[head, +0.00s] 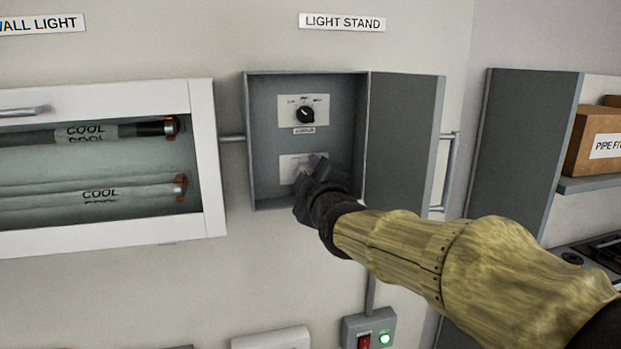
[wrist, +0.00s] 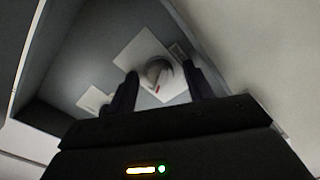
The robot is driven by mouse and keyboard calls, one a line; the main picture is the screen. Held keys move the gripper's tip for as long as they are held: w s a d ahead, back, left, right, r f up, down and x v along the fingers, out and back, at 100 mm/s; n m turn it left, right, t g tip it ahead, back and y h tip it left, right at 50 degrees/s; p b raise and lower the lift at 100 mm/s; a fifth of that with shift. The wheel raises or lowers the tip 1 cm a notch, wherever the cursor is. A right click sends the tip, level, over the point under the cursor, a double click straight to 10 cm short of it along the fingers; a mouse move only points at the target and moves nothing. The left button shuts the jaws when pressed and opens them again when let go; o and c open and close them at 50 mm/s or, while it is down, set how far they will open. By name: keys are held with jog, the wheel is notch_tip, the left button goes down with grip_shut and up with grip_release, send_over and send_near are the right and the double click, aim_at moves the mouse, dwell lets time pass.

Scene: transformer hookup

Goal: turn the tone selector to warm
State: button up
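The grey control box (head: 262,130) hangs open under the LIGHT STAND sign. Its upper plate (head: 287,105) carries a black knob (head: 305,114); the print is too small to read. Its lower plate (head: 290,162) is partly hidden by my gripper (head: 310,172), which reaches into the box there. In the wrist view, a round grey knob (wrist: 158,72) with a red mark sits on a white plate (wrist: 140,47). My gripper's two fingers (wrist: 160,88) stand apart on either side of this knob. I cannot tell whether they touch it, nor read which knob is the tone selector.
The box door (head: 403,140) stands open to the right, close to my arm. A white-framed case (head: 213,160) with tubes marked COOL is at the left. A switch box (head: 369,330) with a red switch and green lamp is below. A shelf carton (head: 595,140) stands right.

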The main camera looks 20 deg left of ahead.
jog(key=shift+s+d, duration=0.1)
jog(key=b+v, duration=0.3)
jog(key=v, duration=1.2)
jog(key=shift+a+r+b, duration=0.2)
jog(key=shift+r+b, duration=0.05)
jog(key=shift+b, duration=0.1)
jog(key=shift+s+p, duration=0.1)
jog(key=shift+p, duration=0.25)
jog(key=p+v, duration=0.2)
jog(key=p, duration=0.2)
jog(key=shift+d+f, duration=0.15)
jog(key=shift+f, duration=0.05)
